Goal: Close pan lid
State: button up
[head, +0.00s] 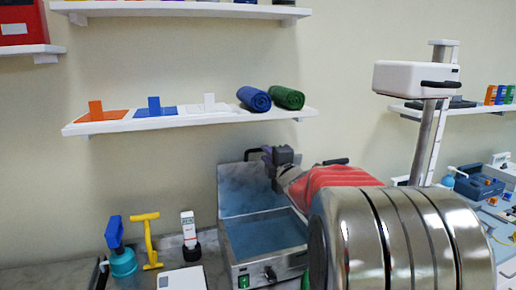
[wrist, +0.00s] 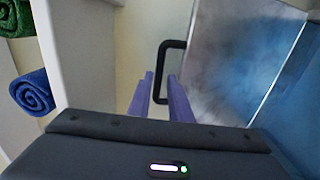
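The pan (head: 265,262) is a steel box with a blue inside, standing on the counter. Its lid (head: 243,190) stands raised at the back; it also fills the right of the wrist view (wrist: 235,60). A black bar handle (wrist: 163,48) sits on the lid's edge; its top shows beside my gripper in the head view (head: 252,152). My gripper (wrist: 161,80) is open, with its purple fingers apart. The upright bar of the handle shows between the fingertips, with gaps on both sides. I cannot tell whether it lies between them or just beyond.
A wall shelf (head: 180,123) above the pan carries a blue rolled towel (head: 254,98) and a green one (head: 287,97). Left of the pan stand a teal bottle (head: 122,262), a yellow tool (head: 151,240) and a white device (head: 188,228).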

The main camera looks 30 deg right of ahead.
jog(key=x, duration=0.8)
jog(key=shift+w, duration=0.4)
jog(key=shift+d, duration=0.1)
jog(key=shift+c, duration=0.6)
grip_shut()
